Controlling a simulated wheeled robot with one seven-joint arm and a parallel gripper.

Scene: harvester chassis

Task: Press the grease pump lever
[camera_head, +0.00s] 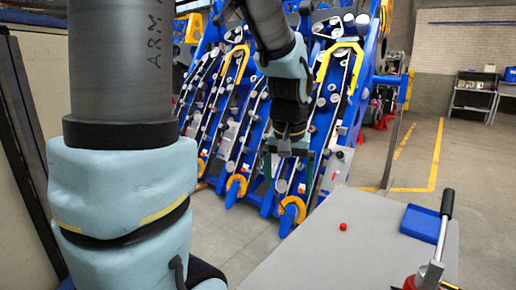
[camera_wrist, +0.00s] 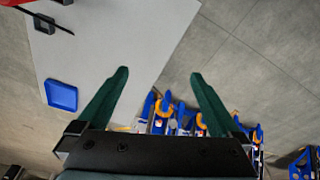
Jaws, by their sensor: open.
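The grease pump lever (camera_head: 446,205) has a black grip on a bare metal rod and stands tilted upright at the right front of the grey table. Its red pump base (camera_head: 410,283) is cut off by the bottom edge of the head view. A red part with a dark bar, likely the pump, shows at the top left of the wrist view (camera_wrist: 45,22). My gripper (camera_head: 289,188) hangs in front of the blue chassis, well left of the lever and apart from it. Its green fingers are spread and empty in the wrist view (camera_wrist: 160,76).
The grey table (camera_head: 310,255) carries a blue tray (camera_head: 421,223), close to the left of the lever, and a small red piece (camera_head: 343,227). The blue harvester chassis (camera_head: 345,85) with yellow hooks stands behind my gripper. The concrete floor at the right is largely clear.

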